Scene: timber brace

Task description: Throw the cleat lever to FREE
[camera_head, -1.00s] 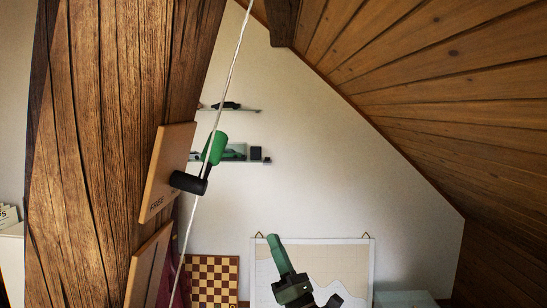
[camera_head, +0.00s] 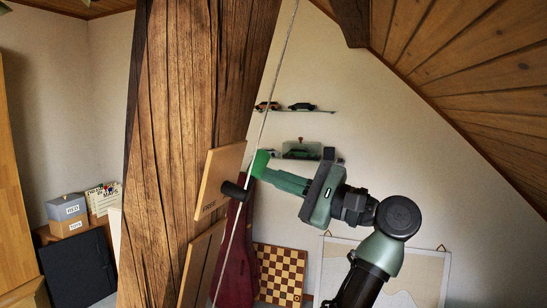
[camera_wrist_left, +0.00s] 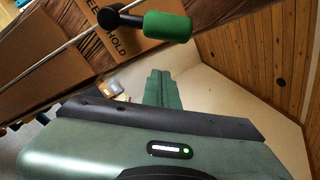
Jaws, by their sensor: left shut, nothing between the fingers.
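The cleat lever has a green handle (camera_head: 260,163) on a black pivot (camera_head: 234,190), set on a wooden plate (camera_head: 217,178) on the timber post. In the head view the handle tilts up and right from the pivot. The wrist view also shows the green handle (camera_wrist_left: 167,27) and the plate (camera_wrist_left: 115,38), with "HOLD" and part of another word legible. My left gripper (camera_head: 272,170) is shut and empty, its fingertips pointing at the handle and overlapping it in the head view. I cannot tell whether they touch. My right gripper is not in view.
A pale rope (camera_head: 263,125) runs down past the lever. A second wooden plate (camera_head: 201,265) is lower on the thick timber post (camera_head: 185,110). Shelves with model cars (camera_head: 298,107), a chessboard (camera_head: 279,273) and a sloped wood ceiling (camera_head: 470,90) lie behind.

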